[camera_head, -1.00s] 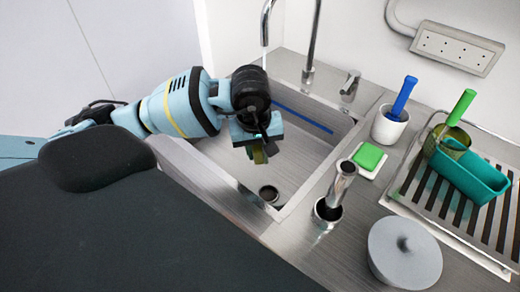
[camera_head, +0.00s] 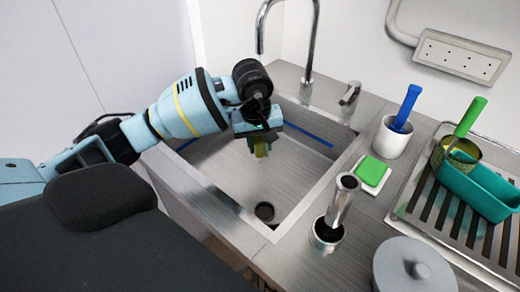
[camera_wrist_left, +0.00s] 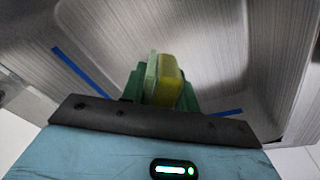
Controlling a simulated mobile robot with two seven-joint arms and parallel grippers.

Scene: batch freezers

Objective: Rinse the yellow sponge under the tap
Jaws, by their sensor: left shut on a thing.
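My left gripper (camera_head: 258,146) is over the sink basin (camera_head: 225,185), below and in front of the curved tap (camera_head: 312,40). It is shut on the yellow sponge (camera_head: 261,149), which points down from the jaws, above the basin floor. In the left wrist view the sponge (camera_wrist_left: 169,82) shows a yellow body with a green layer on its left side, between the green fingers of the left gripper (camera_wrist_left: 160,85). I can make out no water stream from the tap. My right gripper is not in view.
A tap lever (camera_head: 349,93) stands behind the basin's right corner. On the right are a white cup (camera_head: 391,138) with a blue-handled tool, a green block (camera_head: 370,170) on a white dish, a metal cylinder (camera_head: 340,205), a grey lid (camera_head: 415,268) and a drying rack (camera_head: 425,205).

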